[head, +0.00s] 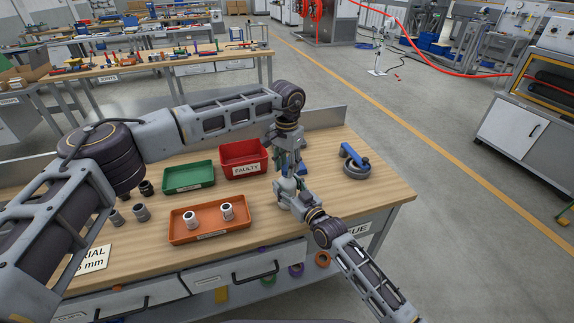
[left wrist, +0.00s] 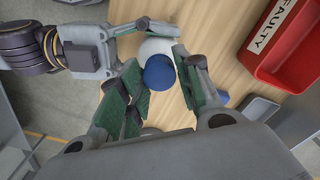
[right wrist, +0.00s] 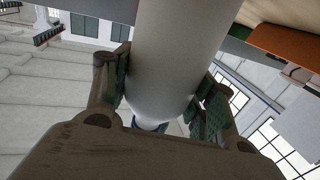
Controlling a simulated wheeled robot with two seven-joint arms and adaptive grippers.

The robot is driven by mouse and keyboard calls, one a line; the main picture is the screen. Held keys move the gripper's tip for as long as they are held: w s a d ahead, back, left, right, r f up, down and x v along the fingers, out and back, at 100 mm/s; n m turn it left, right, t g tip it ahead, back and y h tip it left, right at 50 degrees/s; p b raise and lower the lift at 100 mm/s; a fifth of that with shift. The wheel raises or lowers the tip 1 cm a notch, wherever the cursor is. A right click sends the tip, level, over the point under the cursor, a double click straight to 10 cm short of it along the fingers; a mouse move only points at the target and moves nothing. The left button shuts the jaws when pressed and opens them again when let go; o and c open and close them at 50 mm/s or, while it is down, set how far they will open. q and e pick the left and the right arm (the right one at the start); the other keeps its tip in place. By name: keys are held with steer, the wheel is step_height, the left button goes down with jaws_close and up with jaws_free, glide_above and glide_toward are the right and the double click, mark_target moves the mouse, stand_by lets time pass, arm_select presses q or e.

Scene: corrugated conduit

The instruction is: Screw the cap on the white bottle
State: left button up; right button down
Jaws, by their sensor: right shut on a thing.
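The white bottle (head: 287,186) stands at the front of the workbench; its pale body also fills the middle of the right wrist view (right wrist: 175,60). My right gripper (right wrist: 163,95) is shut on it from the side. The blue cap (left wrist: 159,73) is at the bottle's top end, in line with the white bottle (left wrist: 156,47) in the left wrist view. My left gripper (left wrist: 158,80) is above, with its fingers on either side of the cap and a small gap at the left finger. Whether the cap is seated on the thread is hidden.
A red FAULTY bin (head: 243,158) and a green bin (head: 189,177) stand left of the grippers. An orange tray (head: 208,219) holds two pale fittings. A blue-handled tool (head: 354,163) lies at the right. The bench's right end is mostly clear.

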arm_select(q)
steer(key=shift+o, duration=1.1)
steer(key=shift+r, duration=2.25)
steer(key=shift+c, duration=0.2)
